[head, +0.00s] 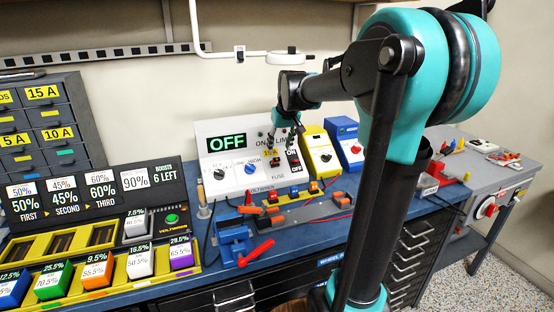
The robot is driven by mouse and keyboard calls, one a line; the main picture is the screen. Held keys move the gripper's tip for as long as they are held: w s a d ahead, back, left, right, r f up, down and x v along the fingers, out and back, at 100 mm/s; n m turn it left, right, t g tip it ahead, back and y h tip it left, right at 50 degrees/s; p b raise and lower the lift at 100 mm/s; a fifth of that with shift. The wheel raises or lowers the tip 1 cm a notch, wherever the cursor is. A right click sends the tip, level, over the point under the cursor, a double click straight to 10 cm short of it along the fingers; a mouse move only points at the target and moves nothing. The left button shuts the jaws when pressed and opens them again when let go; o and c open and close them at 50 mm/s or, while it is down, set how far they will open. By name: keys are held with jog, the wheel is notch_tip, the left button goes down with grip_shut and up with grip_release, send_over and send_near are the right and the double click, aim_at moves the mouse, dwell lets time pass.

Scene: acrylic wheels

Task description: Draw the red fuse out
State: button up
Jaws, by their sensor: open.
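The white panel (211,172) with the green OFF display stands on the blue bench, with the word FUSE on its lower right. A small reddish piece (276,160), apparently the red fuse, sits in the panel just above that word, under a yellow label. It is too small to see its grip clearly.
A black ON/OFF switch (293,160) is close right of the fuse. Yellow (318,152) and blue (347,142) boxes stand further right. A grey strip with small coloured blocks (293,192) and a blue vise (234,246) with a red handle lie in front. Labelled blocks fill the left.

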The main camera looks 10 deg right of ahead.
aim_at(277, 159)
jog(key=x, duration=0.8)
jog(key=shift+c, duration=0.3)
grip_shut()
